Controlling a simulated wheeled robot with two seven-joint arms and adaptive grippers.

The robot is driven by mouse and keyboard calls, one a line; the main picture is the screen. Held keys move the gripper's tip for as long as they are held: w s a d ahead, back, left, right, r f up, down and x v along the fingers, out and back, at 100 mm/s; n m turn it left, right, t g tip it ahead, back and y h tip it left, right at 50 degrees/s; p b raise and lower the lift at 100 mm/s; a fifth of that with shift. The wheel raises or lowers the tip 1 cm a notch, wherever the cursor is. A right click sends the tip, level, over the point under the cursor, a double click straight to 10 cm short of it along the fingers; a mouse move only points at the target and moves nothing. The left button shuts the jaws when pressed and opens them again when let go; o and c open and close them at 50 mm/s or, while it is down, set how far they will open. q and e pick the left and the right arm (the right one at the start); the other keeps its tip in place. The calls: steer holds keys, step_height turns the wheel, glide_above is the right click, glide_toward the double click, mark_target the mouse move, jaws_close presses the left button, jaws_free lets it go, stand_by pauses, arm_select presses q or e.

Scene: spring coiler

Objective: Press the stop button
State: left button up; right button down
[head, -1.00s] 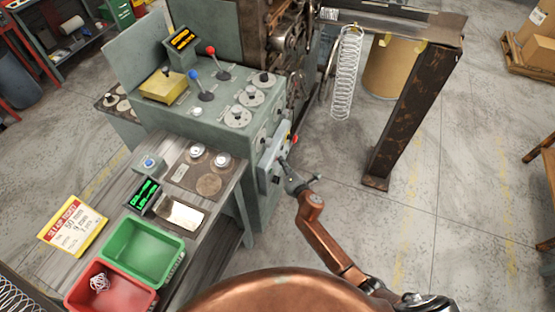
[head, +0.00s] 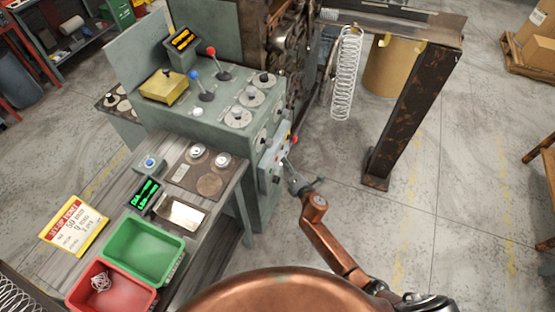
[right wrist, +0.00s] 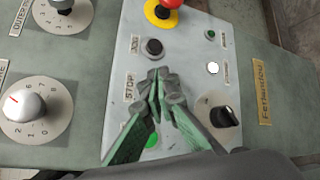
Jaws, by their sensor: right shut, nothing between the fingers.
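The control panel (head: 270,178) is a pale plate on the front of the green-grey machine. It also shows in the right wrist view (right wrist: 187,40). A "STOP" label (right wrist: 130,86) is left of my right gripper (right wrist: 163,82), in the right wrist view. The fingers are shut and empty, pointing at the panel beside that label. The stop button itself is hidden behind the fingers, and I cannot tell whether they touch it. In the head view my right gripper (head: 287,166) is at the panel's right side. My left gripper is not in view.
A black button (right wrist: 153,48) and a red mushroom button (right wrist: 170,4) are above the fingers. A green button (right wrist: 152,141) is partly hidden below. A black selector knob (right wrist: 225,117) is to the right. A rusty post (head: 405,115) stands right of my arm.

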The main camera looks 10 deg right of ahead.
steer(key=shift+d, duration=0.1)
steer(key=s+d, duration=0.1)
steer(key=d, duration=0.1)
steer(key=s+d+p, duration=0.1)
steer(key=d, duration=0.1)
steer(key=shift+s, duration=0.4)
stand_by(0.6)
steer(key=s+d+f+m+g+h, duration=0.15)
steer(key=s+d+f+m, duration=0.25)
steer(key=s+f, duration=0.6)
steer(key=s+d+f+m+g+h, duration=0.1)
steer(key=s+d+f+m+g, duration=0.35)
steer(key=f, duration=0.85)
steer(key=s+d+f+m+g+h, duration=0.1)
steer(key=s+d+f+m, duration=0.3)
steer(key=s+f, duration=0.75)
steer(key=s+f+m+g, duration=0.2)
steer(key=s+f+m, duration=0.2)
steer(key=s, duration=0.9)
steer(key=s+f+m+g, duration=0.3)
steer(key=s+f, duration=0.3)
steer(key=s, duration=0.8)
steer(key=s+f+m+g, duration=0.2)
steer(key=s+f+m, duration=0.3)
steer(key=s, duration=0.9)
steer(key=shift+f+m+g, duration=0.3)
steer(key=shift+m, duration=0.15)
